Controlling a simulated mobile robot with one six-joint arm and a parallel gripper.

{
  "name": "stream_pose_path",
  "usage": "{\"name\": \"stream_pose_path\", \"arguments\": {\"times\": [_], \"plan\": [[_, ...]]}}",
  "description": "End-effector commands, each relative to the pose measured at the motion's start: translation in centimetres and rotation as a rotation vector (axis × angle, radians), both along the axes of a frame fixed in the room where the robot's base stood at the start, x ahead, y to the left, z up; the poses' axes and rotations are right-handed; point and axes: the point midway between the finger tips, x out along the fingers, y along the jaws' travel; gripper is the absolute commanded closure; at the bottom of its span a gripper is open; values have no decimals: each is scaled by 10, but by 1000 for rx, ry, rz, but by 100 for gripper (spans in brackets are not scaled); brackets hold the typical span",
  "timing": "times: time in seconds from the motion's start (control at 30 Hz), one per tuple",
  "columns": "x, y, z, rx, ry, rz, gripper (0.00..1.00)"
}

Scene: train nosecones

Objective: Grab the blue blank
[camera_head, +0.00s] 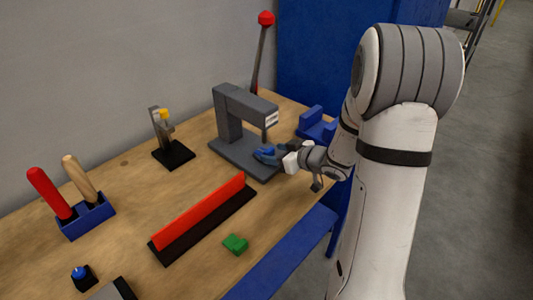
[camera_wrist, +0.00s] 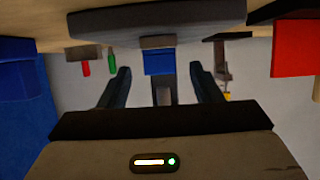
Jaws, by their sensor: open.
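The blue blank (camera_wrist: 158,62) is a small blue block in the middle of the wrist view, against the grey press. That view looks upside down, with the tabletop along its top. My gripper (camera_wrist: 162,88) is open, with one dark finger on each side of the blank's line and a gap to each side. The blank appears ahead of the fingertips, not held. In the head view my gripper (camera_head: 270,154) is low at the base of the grey press (camera_head: 228,118). A blue patch shows at the fingertips there; blank and fingers are hard to tell apart.
The press has a red-knobbed lever (camera_head: 265,50). A blue holder (camera_head: 315,125) stands behind my wrist. A red bar (camera_head: 200,212), a green block (camera_head: 235,243), a small fixture (camera_head: 172,153) and a blue handle rack (camera_head: 87,216) are on the table. Bare wood lies left of the press.

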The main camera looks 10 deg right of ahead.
Motion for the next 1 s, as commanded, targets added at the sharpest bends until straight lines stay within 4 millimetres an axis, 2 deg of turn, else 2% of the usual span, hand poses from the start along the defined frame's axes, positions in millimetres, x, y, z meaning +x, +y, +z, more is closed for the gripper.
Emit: {"name": "stream_pose_path", "arguments": {"times": [0.03,0.2,0.47,1.0], "plan": [[6,7,-3,0,1,5,42],[20,15,-10,-1,0,0,42],[21,16,-10,-2,0,-1,42],[21,15,-10,-2,0,-3,86]]}}
